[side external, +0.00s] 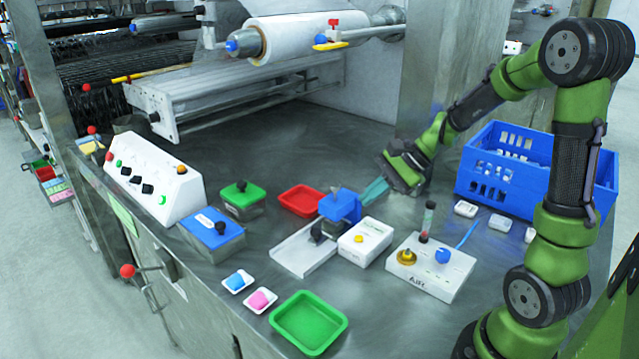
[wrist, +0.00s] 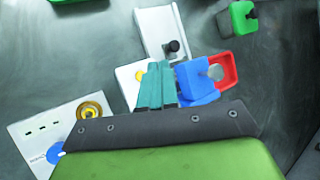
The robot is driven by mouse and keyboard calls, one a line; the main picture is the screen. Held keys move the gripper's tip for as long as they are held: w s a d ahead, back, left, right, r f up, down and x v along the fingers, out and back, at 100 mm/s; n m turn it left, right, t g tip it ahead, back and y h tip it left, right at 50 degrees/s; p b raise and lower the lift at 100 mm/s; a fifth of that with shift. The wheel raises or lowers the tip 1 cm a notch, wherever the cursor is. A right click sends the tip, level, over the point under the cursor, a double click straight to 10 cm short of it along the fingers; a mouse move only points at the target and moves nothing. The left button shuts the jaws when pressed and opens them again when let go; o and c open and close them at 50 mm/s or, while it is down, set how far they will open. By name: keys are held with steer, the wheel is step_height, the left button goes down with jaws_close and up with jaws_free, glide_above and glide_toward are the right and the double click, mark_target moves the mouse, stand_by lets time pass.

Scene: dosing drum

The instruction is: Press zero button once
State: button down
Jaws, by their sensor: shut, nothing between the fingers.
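A white box (side external: 365,246) with a yellow button (side external: 359,239) on top stands mid-table, beside the blue dosing unit (side external: 341,206). No zero label is readable. My gripper (side external: 373,192) has teal fingers and is shut and empty, behind and slightly right of the box in the side view. The fingers also show in the wrist view (wrist: 158,76). I cannot tell their exact height above the table.
A white AIR box (side external: 432,267) with brass and blue knobs stands right of the button box. A metal chute (side external: 304,249) with a black knob lies left. Red (side external: 300,200) and green (side external: 308,322) trays, a blue crate (side external: 510,165) and a sloped control panel (side external: 153,180) stand around.

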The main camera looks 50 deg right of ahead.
mark_target(363, 238)
steer(key=shift+w+a+r+m+t, duration=0.15)
steer(key=shift+w+r+m+t, duration=0.15)
steer(key=shift+w+r, duration=0.25)
steer(key=shift+s, duration=0.1)
steer(key=shift+f, duration=4.4)
steer(key=shift+f, duration=0.45)
steer(key=shift+f, duration=0.5)
steer(key=shift+r, duration=0.95)
